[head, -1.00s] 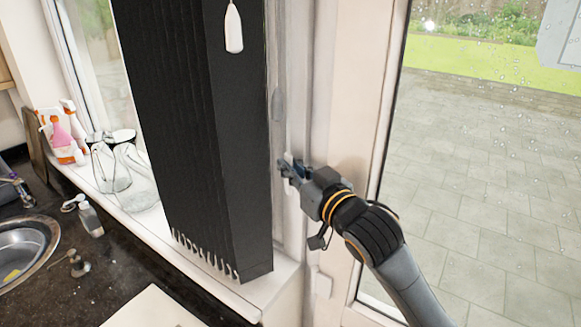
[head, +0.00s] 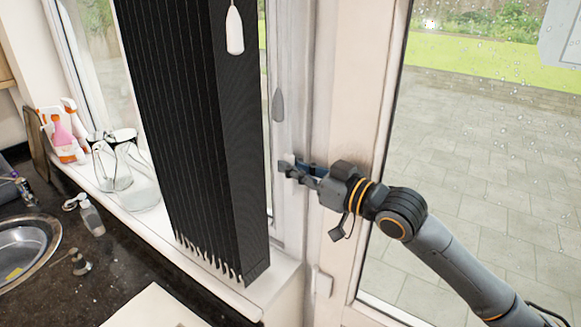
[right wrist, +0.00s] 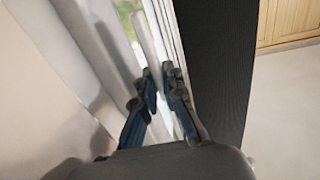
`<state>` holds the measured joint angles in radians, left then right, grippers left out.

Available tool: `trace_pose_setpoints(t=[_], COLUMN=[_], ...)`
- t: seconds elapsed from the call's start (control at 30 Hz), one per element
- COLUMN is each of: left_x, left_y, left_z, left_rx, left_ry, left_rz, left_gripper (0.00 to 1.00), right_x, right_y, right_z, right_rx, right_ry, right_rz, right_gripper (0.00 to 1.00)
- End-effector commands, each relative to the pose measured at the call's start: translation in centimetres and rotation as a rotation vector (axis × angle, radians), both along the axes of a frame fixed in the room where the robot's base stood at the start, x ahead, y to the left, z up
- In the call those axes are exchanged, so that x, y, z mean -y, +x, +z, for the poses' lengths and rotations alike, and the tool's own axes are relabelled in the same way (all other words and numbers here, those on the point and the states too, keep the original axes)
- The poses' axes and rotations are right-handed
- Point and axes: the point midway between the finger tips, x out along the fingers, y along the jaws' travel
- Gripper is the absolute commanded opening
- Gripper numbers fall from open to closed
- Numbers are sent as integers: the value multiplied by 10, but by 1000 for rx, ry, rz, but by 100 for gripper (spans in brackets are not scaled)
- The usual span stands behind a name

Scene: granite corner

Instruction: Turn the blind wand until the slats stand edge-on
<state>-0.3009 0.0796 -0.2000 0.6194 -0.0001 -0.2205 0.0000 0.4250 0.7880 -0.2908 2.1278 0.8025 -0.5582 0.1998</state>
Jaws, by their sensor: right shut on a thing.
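The blind (head: 185,130) is a stack of long dark vertical slats in front of the window in the head view. Its slats sit close together, with narrow gaps between them; the right end face shows as a broad dark side. My right gripper (head: 287,167) is just right of the stack, shut on the pale wand (head: 287,158), of which only a short piece shows in the head view. In the right wrist view the wand (right wrist: 146,38) runs up from between the fingertips (right wrist: 160,82), beside the dark blind (right wrist: 217,70). My left gripper is out of view.
A white pull (head: 235,32) hangs in front of the blind. Glass jars (head: 120,170) and spray bottles (head: 62,135) stand on the sill at left, above the sink (head: 22,250). A glass door (head: 480,170) is at right, behind my right arm.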

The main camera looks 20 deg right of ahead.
Motion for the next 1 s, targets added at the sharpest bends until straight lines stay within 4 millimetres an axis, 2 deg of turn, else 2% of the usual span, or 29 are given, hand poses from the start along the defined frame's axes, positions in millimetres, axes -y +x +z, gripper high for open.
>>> trace_pose_setpoints(t=[0.27,0.3,0.4,0.77,1.0], left_x=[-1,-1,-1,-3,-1], left_y=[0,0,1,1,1], left_z=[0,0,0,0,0], left_rx=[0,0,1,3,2], left_ry=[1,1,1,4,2], left_rz=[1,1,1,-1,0], left_gripper=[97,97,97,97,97], right_x=[0,0,0,3,21], right_y=[0,0,0,-3,-31], right_z=[3,3,3,1,-1], right_rx=[5,5,5,1,-3], right_ry=[5,5,4,2,-3], right_rz=[3,3,2,-1,0], right_gripper=[0,15,32,32,32])
